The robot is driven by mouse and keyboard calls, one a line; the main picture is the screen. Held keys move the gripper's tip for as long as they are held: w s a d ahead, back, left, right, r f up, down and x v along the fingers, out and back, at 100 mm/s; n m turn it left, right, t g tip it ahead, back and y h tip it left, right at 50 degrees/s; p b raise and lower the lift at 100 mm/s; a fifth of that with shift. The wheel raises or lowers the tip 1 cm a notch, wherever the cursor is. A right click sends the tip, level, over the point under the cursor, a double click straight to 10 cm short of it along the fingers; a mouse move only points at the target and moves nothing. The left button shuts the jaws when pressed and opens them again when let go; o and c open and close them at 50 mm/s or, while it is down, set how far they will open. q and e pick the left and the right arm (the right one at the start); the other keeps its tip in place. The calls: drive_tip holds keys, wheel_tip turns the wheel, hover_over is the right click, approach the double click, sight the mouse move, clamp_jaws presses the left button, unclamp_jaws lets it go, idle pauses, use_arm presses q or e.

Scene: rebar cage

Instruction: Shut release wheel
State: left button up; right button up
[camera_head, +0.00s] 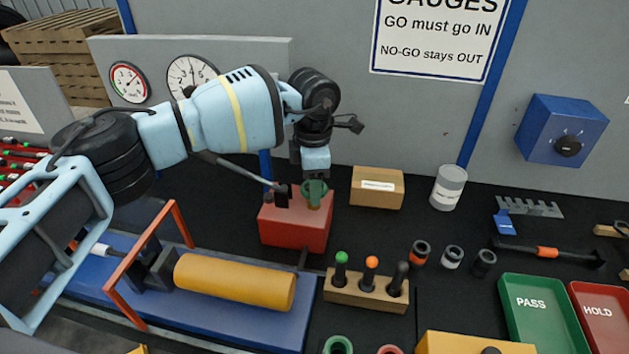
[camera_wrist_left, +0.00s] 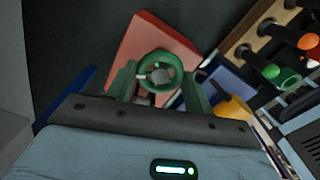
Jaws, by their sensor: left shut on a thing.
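The release wheel (camera_wrist_left: 158,72) is a small green handwheel with a pale hub on top of a red box (camera_wrist_left: 148,42). In the head view the red box (camera_head: 293,226) stands on the dark bench at the middle, and the wheel is largely hidden by my gripper. My left gripper (camera_head: 314,191) points down from above onto the box top. In the left wrist view its two green fingers stand on either side of the wheel, shut on it. My right gripper is not in view.
A blue fixture with a yellow cylinder (camera_head: 235,283) and an orange frame (camera_head: 150,262) lies front left. A wooden block (camera_head: 365,293) with several plug gauges stands front right of the box. A cardboard box (camera_head: 377,187) and a white can (camera_head: 448,187) stand behind, near the wall.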

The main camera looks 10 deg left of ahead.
use_arm(q)
drive_tip(key=m, duration=0.3)
drive_tip(key=shift+b, duration=0.4)
drive_tip(key=shift+m+b, duration=0.3)
drive_tip(key=shift+m, duration=1)
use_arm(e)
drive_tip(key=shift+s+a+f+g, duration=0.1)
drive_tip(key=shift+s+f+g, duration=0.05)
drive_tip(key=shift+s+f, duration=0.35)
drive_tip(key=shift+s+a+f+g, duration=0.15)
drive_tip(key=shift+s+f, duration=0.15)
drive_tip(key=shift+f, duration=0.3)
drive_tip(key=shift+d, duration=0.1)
use_arm(q)
drive_tip(key=o, duration=1)
drive_tip(key=shift+c, duration=0.2)
wheel_tip(320, 180, up, 7)
drive_tip(key=shift+f+b, duration=0.1)
drive_tip(key=shift+b, duration=0.25)
drive_tip(key=shift+r, duration=0.55)
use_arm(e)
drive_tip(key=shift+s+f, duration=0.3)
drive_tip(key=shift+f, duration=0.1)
